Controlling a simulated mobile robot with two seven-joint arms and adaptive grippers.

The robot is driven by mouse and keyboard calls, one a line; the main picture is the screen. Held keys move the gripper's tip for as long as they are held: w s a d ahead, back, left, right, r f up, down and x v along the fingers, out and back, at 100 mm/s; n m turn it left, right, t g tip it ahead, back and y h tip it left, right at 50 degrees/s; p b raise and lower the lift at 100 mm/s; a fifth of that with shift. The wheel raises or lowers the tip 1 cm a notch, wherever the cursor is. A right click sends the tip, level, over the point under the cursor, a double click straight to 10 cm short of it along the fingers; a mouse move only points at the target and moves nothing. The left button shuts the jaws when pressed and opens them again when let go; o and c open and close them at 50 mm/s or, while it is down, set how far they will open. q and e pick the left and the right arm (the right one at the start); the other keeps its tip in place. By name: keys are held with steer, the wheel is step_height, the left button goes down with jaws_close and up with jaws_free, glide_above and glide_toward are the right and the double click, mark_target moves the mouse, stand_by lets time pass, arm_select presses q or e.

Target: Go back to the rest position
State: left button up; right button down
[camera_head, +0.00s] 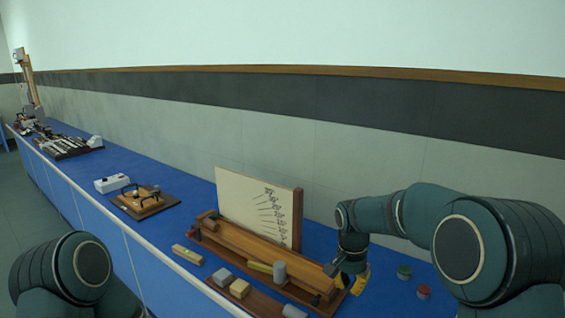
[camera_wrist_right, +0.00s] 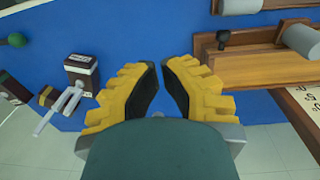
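My right gripper (camera_head: 348,276) hangs over the blue bench at the right end of a long wooden apparatus. In the right wrist view its two yellow ridged fingers (camera_wrist_right: 160,72) stand apart with a narrow gap, and nothing is between them. The blue bench top shows beyond the fingertips. My left gripper is out of view; only a rounded part of my left arm shows at the lower left of the head view.
The wooden apparatus (camera_head: 250,247) with an upright white board (camera_head: 240,205) stands beside the right gripper. A grey cylinder (camera_head: 280,271) and small blocks (camera_head: 240,288) are near it. A fork-shaped piece (camera_wrist_right: 66,103) lies on the blue bench (camera_wrist_right: 140,30).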

steer(key=s+f+n, duration=0.1)
steer(key=s+f, duration=0.1)
steer(key=f, duration=0.3)
steer(key=s+a+f+n+y+b, duration=0.1)
steer(key=s+f, duration=0.1)
steer(key=f, duration=0.4)
steer(key=s+a+f+y, duration=0.1)
steer(key=s+f, duration=0.1)
steer(key=f, duration=0.3)
steer(key=shift+s+a+f+n, duration=0.2)
steer(key=shift+s+a+n, duration=0.1)
steer(key=shift+n, duration=0.1)
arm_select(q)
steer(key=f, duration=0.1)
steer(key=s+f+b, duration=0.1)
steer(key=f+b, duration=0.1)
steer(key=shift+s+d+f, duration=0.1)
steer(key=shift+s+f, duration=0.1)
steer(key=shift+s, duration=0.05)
arm_select(e)
steer(key=s+a+f+n+t+y, duration=0.1)
steer(key=s+f, duration=0.4)
steer(key=s, duration=0.3)
steer(key=s+a+f+n+t+y, duration=0.1)
steer(key=s+a+f, duration=0.1)
steer(key=s+f, duration=0.4)
steer(key=s, duration=0.3)
steer(key=shift+s+a+f+n+y, duration=0.25)
steer(key=shift+a+f+n+y, duration=0.05)
